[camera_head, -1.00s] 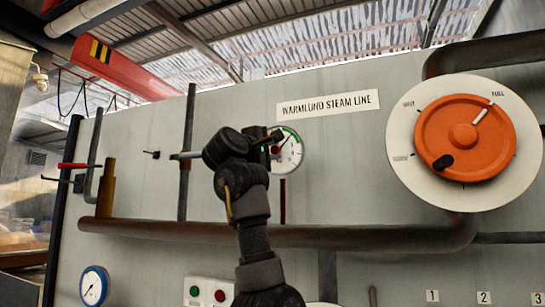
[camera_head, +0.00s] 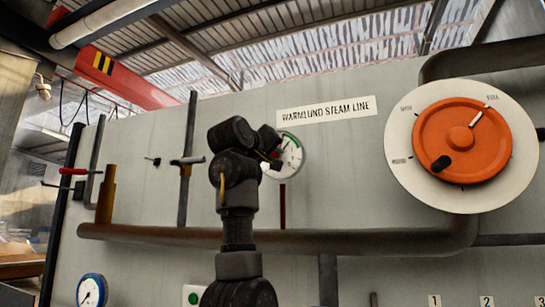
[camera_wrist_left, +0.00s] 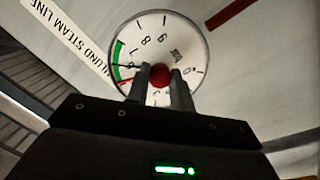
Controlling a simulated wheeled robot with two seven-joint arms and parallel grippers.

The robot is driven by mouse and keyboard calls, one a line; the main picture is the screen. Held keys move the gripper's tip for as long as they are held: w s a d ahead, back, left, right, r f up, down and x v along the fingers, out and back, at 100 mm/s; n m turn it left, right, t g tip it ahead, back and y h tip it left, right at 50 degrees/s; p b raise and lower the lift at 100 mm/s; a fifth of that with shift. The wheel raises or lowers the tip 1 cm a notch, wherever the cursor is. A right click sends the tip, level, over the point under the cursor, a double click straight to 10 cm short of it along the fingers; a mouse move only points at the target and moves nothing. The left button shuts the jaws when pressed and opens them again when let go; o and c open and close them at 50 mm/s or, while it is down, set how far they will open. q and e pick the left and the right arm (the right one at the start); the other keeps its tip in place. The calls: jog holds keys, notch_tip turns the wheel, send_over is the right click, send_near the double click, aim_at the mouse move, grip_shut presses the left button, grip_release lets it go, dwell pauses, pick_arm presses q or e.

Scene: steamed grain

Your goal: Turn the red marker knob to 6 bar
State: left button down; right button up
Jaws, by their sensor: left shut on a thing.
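The pressure gauge (camera_head: 291,157) is a round white dial on the grey panel, with a green band on its rim. It also shows in the left wrist view (camera_wrist_left: 160,35), with numbers, a dark needle and a red line pointing left towards the rim. The red marker knob (camera_wrist_left: 160,76) is at the dial's centre. My left gripper (camera_wrist_left: 160,90) is shut on the red marker knob, one finger on each side. In the head view my left gripper (camera_head: 273,158) is at the gauge's left edge, and the wrist hides that part. My right gripper is not in view.
A large orange handwheel (camera_head: 455,165) on a white disc is at the right. A thick brown pipe (camera_head: 330,241) runs below the gauge. A blue-rimmed gauge (camera_head: 91,291) is at lower left. Valve levers (camera_head: 187,161) stand left of my arm.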

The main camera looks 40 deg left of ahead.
pick_arm(q)
jog(key=shift+m+g+y, duration=0.4)
jog(key=shift+m, duration=1.3)
jog(key=c, duration=1.2)
grip_release()
jog(key=shift+s+d+f+b, duration=0.1)
jog(key=shift+s+b, duration=0.1)
jog(key=shift+b, duration=0.2)
jog(key=b+v, duration=0.5)
jog(key=v, duration=0.5)
